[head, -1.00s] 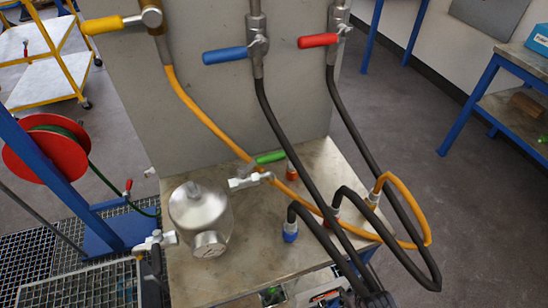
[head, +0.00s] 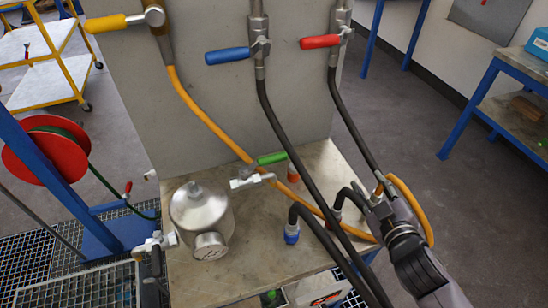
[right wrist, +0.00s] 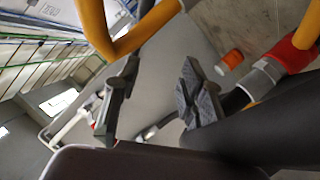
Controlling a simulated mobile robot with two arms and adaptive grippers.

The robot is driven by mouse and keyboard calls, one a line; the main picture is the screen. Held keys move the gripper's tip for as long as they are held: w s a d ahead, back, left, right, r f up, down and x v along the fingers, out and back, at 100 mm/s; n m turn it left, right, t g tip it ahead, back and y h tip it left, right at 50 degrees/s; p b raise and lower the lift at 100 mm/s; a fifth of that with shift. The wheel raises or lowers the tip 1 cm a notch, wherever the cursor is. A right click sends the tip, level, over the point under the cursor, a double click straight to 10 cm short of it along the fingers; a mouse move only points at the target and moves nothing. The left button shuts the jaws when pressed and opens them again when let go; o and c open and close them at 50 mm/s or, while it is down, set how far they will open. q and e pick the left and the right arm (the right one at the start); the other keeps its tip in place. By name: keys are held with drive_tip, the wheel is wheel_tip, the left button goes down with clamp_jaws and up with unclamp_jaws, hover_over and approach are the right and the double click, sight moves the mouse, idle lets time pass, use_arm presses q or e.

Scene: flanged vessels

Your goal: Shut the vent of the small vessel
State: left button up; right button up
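The small silver vessel (head: 201,212) stands on the bench top, with a round gauge-like face (head: 209,246) at its front. A silver valve (head: 250,181) with a green lever (head: 271,159) sits at its right. The lever points right and slightly up; I cannot tell if the valve is open. My right gripper (head: 378,208) is over the bench's right side, by the yellow hose's end and well right of the green lever. In the right wrist view its fingers (right wrist: 160,98) are apart with nothing held between them.
A yellow hose (head: 206,119) and two black hoses (head: 277,130) hang from yellow, blue and red levered valves across the bench. A blue-tipped connector (head: 291,236) and an orange cap (head: 292,173) stand near the lever. A red reel (head: 45,149) is at left.

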drive_tip(key=w+a+r+n+t+y, duration=0.2)
drive_tip(key=w+a+r+n+y, duration=0.15)
drive_tip(key=r+n+y, duration=0.3)
drive_tip(key=n+g+y, duration=0.7)
drive_tip(key=n+g, duration=0.3)
drive_tip(key=n, duration=0.5)
approach(280, 160)
drive_tip(key=shift+m, duration=0.25)
drive_tip(key=p+x, duration=0.5)
drive_tip(key=x, duration=0.5)
drive_tip(key=shift+w+a, duration=0.15)
drive_tip(key=shift+a, duration=0.15)
drive_tip(key=shift+w+a+f, duration=0.15)
drive_tip(key=shift+w+a, duration=0.05)
drive_tip(key=shift+a, duration=0.2)
drive_tip(key=shift+c, duration=0.6)
clamp_jaws()
